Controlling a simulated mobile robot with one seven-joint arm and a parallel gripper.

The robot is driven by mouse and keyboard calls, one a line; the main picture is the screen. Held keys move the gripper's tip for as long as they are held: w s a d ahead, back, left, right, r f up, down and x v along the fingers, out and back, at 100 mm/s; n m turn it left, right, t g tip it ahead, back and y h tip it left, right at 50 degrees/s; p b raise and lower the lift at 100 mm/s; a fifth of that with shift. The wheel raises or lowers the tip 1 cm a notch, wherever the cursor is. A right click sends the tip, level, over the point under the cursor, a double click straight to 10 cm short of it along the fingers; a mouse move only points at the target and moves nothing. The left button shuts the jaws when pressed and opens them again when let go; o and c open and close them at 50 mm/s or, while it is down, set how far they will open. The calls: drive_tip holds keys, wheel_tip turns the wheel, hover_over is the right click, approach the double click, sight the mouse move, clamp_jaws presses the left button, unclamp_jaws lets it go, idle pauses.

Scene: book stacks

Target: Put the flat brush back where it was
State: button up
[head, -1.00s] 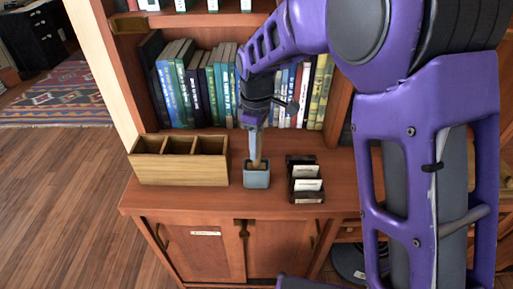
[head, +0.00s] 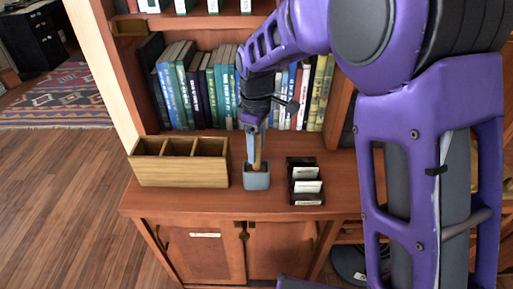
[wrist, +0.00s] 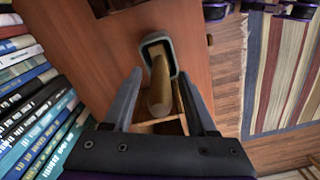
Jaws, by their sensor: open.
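The flat brush (head: 258,152) stands in a small blue-grey cup (head: 257,181) on the wooden counter, with its wooden handle up and its head hidden inside the cup. My gripper (head: 254,150) points down just above the cup. In the wrist view my gripper (wrist: 160,78) is open, with one finger on each side of the brush handle (wrist: 160,92) and gaps visible between them. The cup (wrist: 147,40) shows beyond the fingertips.
A wooden three-compartment box (head: 180,172) stands left of the cup. A dark card holder (head: 305,187) with white cards stands to its right. A row of books (head: 190,92) fills the shelf behind. Bare counter lies in front of the cup.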

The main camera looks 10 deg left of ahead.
wheel_tip(320, 180, up, 11)
drive_tip(key=shift+r+p, duration=0.15)
drive_tip(key=shift+p, duration=0.65)
